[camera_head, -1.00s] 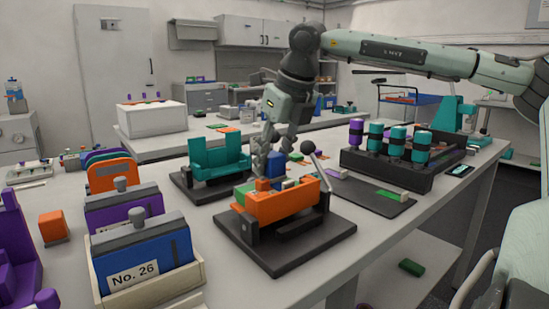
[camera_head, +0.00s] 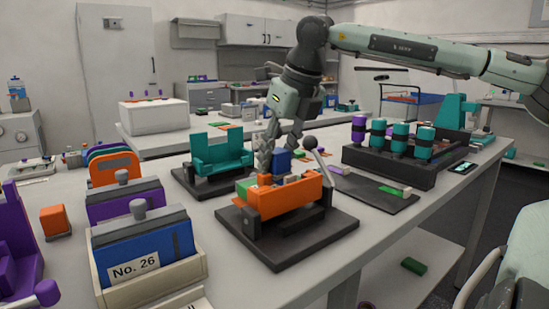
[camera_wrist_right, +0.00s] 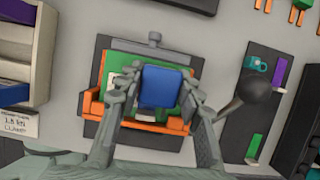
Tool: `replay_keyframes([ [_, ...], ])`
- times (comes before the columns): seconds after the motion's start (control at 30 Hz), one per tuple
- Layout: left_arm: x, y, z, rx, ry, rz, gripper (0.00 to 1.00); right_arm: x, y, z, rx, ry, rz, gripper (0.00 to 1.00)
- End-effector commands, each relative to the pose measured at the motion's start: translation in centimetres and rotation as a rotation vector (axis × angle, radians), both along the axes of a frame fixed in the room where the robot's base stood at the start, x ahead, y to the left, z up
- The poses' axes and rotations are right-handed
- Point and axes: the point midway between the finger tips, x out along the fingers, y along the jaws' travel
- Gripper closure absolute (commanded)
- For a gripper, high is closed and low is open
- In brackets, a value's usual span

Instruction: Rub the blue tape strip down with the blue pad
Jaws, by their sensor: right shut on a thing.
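My right gripper (camera_head: 277,160) is shut on the blue pad (camera_head: 281,161), over the orange fixture (camera_head: 284,203) on its dark base. In the right wrist view the blue pad (camera_wrist_right: 163,87) lies between the two grey fingers, above a green piece (camera_wrist_right: 186,103) in the orange fixture (camera_wrist_right: 150,128). I cannot tell whether the pad touches what is below it. The blue tape strip is not distinguishable and may be hidden by the pad. My left gripper is not in view.
A ball-tipped lever (camera_head: 310,143) rises close beside the gripper. A teal fixture (camera_head: 220,152) stands behind to the left. A dark rack (camera_head: 400,170) with teal cylinders is to the right. A bin labelled No. 26 (camera_head: 150,282) stands at the front left.

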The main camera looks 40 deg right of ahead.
Motion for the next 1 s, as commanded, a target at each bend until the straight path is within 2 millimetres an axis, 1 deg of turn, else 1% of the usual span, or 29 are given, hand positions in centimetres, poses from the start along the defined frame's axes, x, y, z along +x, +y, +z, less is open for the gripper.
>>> replay_keyframes([
  [0.03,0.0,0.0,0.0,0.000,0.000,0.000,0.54,-0.2,0.0,-0.3,0.001,0.009,0.000,0.88],
  [0.33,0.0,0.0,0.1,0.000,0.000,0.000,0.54,-0.1,0.0,-0.3,0.000,0.013,0.001,0.88],
  [0.73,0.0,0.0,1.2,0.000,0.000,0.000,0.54,1.3,-0.2,-0.1,-0.001,0.011,-0.001,0.88],
  [1.0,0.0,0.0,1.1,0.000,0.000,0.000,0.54,1.4,-0.2,-0.1,0.000,0.009,0.000,0.88],
])
